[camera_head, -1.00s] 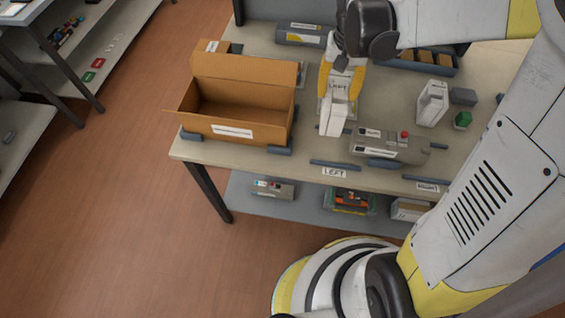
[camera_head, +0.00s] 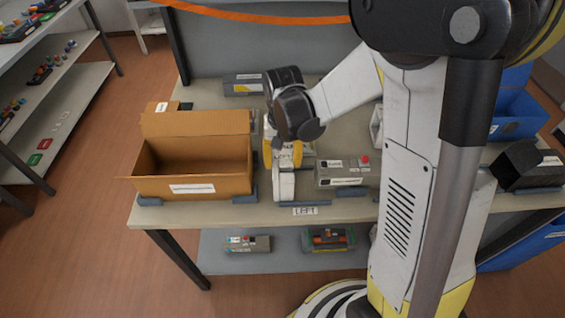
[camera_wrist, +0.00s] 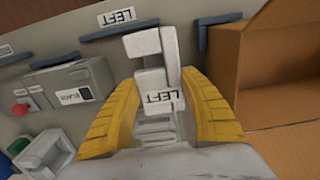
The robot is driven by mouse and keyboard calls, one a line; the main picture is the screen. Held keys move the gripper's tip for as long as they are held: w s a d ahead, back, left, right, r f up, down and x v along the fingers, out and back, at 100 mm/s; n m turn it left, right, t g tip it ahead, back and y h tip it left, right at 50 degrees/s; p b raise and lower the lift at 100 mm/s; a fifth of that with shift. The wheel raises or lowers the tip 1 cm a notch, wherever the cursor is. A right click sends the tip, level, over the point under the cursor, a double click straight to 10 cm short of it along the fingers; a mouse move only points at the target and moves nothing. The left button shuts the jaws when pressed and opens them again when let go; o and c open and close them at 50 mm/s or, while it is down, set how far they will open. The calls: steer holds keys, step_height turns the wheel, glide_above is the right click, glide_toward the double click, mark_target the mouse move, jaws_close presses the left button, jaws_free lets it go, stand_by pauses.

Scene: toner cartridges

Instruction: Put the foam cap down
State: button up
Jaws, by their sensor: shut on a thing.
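The white foam cap (camera_head: 284,187) has a stepped shape and a LEFT label, which reads clearly in the wrist view (camera_wrist: 143,46). My gripper (camera_head: 283,158) points down over the bench, its yellow fingers shut on the cap from both sides. The cap is just right of the open cardboard box, near the bench's front edge and a blue-grey strip above the LEFT tag (camera_head: 305,211). I cannot tell whether its underside touches the bench. A second white foam piece (camera_wrist: 42,154) stands beyond the grey cartridge, mostly hidden by my arm in the head view.
The open cardboard box (camera_head: 192,188) stands close on the left. A grey toner cartridge (camera_head: 343,172) with a red knob lies close on the right. Low blue-grey strips (camera_wrist: 119,29) edge the spot. A grey unit (camera_head: 243,83) lies at the back; blue bins (camera_head: 516,115) are far right.

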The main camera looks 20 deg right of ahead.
steer(key=o, duration=0.9)
steer(key=shift+f, duration=0.1)
step_height(320, 180, up, 12)
steer(key=f+p, duration=0.1)
steer(key=p, duration=0.3)
steer(key=s+r+n+t, duration=0.1)
steer(key=s+r+t, duration=0.1)
steer(key=s+r, duration=0.1)
steer(key=s+r+n+t, duration=0.1)
steer(key=s+r+t, duration=0.1)
steer(key=s, duration=0.3)
steer(key=s+r+n+t, duration=0.1)
steer(key=s+r+t, duration=0.2)
steer(key=s+r, duration=0.1)
steer(key=shift+s+r+n, duration=0.3)
steer(key=shift+s+r, duration=0.05)
steer(key=shift+s, duration=0.05)
